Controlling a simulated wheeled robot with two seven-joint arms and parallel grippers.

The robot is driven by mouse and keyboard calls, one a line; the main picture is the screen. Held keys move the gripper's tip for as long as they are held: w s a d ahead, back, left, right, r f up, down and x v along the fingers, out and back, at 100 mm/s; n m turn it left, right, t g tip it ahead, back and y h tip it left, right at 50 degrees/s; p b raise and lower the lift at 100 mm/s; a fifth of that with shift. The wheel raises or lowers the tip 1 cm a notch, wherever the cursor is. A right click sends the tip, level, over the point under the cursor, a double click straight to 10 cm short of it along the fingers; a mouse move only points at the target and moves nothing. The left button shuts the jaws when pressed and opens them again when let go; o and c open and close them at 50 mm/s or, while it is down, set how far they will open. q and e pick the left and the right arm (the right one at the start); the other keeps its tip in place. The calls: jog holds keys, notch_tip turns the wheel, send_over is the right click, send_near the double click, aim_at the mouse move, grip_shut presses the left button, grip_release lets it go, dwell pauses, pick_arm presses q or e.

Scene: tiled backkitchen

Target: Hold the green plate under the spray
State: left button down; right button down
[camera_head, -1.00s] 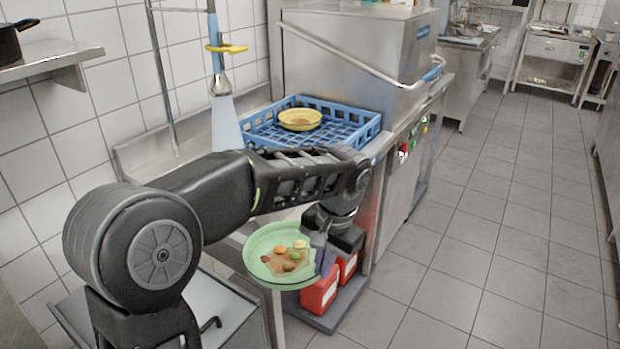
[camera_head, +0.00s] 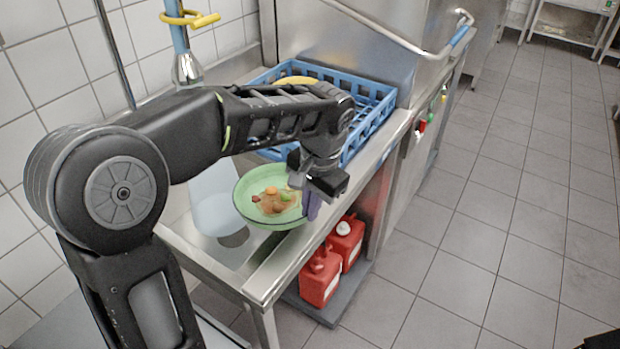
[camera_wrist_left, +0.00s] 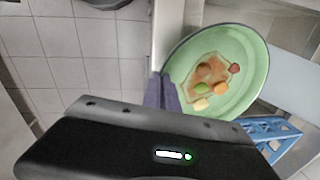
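The green plate (camera_head: 245,197) carries brown, orange, green and red food scraps (camera_head: 273,200) in its middle. My left gripper (camera_head: 312,204) is shut on the plate's right rim and holds it over the steel sink counter. The plate also shows in the left wrist view (camera_wrist_left: 252,70), with the purple fingertips (camera_wrist_left: 164,93) at its edge. The spray nozzle (camera_head: 187,70) hangs at the upper left. A pale blue spray cone (camera_head: 212,200) comes down below it, partly hidden by my arm. The plate is just right of the cone; I cannot tell whether they touch.
A blue dish rack (camera_head: 377,112) with a yellow plate (camera_head: 296,80), partly hidden by my arm, stands behind the gripper. The steel dishwasher (camera_head: 300,30) is behind it. Red canisters (camera_head: 320,277) stand on a low shelf below. The tiled floor (camera_head: 480,230) at right is clear.

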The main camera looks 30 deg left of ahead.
pick_arm(q)
jog(key=shift+w+a+r, duration=0.1)
jog(key=shift+w, duration=0.1)
jog(key=shift+s, duration=0.1)
send_near(262, 196)
jog(key=f, duration=0.5)
jog(key=shift+a+f, duration=0.2)
jog(key=shift+a, duration=0.2)
jog(key=w+a+p, duration=0.1)
jog(key=a, duration=0.8)
jog(key=shift+a+p, duration=0.25)
jog(key=shift+p, duration=0.05)
